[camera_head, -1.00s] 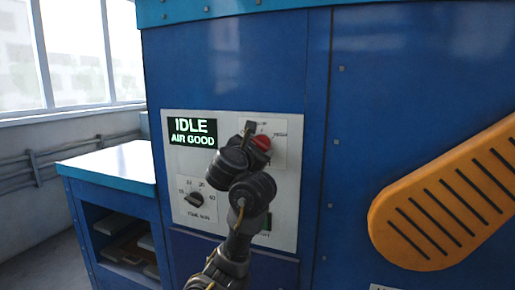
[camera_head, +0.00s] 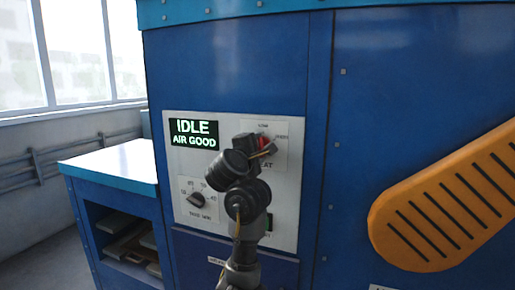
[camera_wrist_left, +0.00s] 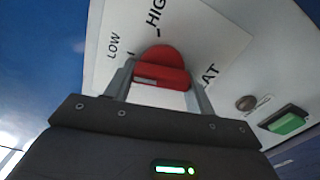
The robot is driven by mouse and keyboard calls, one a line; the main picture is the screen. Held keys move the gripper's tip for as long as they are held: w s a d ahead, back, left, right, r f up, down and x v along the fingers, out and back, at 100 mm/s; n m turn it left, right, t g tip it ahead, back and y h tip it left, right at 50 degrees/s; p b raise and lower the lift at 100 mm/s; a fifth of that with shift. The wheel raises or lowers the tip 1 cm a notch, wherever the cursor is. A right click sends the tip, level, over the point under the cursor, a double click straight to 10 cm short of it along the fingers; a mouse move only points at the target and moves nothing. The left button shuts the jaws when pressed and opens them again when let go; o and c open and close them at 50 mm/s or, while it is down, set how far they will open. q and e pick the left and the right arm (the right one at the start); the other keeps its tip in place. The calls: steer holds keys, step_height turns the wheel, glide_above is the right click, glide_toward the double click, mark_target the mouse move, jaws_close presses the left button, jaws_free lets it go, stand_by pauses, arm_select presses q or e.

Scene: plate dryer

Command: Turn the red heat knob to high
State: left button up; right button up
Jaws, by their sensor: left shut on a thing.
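The red heat knob (camera_wrist_left: 164,58) sits on a white label plate marked LOW and HIGH in the left wrist view. In the head view a small part of the knob (camera_head: 263,140) shows behind my gripper, with LOW above it and a label to its right. My left gripper (camera_wrist_left: 161,80) is shut on the knob, one finger on each side of its bar. In the head view my left gripper (camera_head: 262,149) is rolled over and covers most of the knob. I cannot tell exactly where the knob points. My right gripper is not in view.
The display (camera_head: 194,134) reads IDLE and AIR GOOD. A black dial (camera_head: 196,200) sits below it. A green button (camera_wrist_left: 287,123) is at the panel's lower right. An orange slotted part (camera_head: 440,205) projects at right. A low blue cabinet (camera_head: 112,165) stands at left.

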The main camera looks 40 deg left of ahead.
arm_select(q)
steer(key=m, duration=0.3)
steer(key=shift+r+m, duration=0.2)
steer(key=shift+m, duration=0.2)
steer(key=m, duration=0.4)
steer(key=shift+m, duration=0.3)
steer(key=m, duration=0.3)
steer(key=shift+d+b, duration=0.1)
steer(key=shift+b, duration=0.2)
steer(key=shift+w+d+m, duration=0.1)
steer(key=shift+m, duration=1.2)
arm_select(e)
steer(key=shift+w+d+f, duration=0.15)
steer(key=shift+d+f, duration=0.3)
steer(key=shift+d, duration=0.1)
arm_select(q)
steer(key=shift+m, duration=0.3)
steer(key=o, duration=1)
steer(key=shift+r, duration=0.1)
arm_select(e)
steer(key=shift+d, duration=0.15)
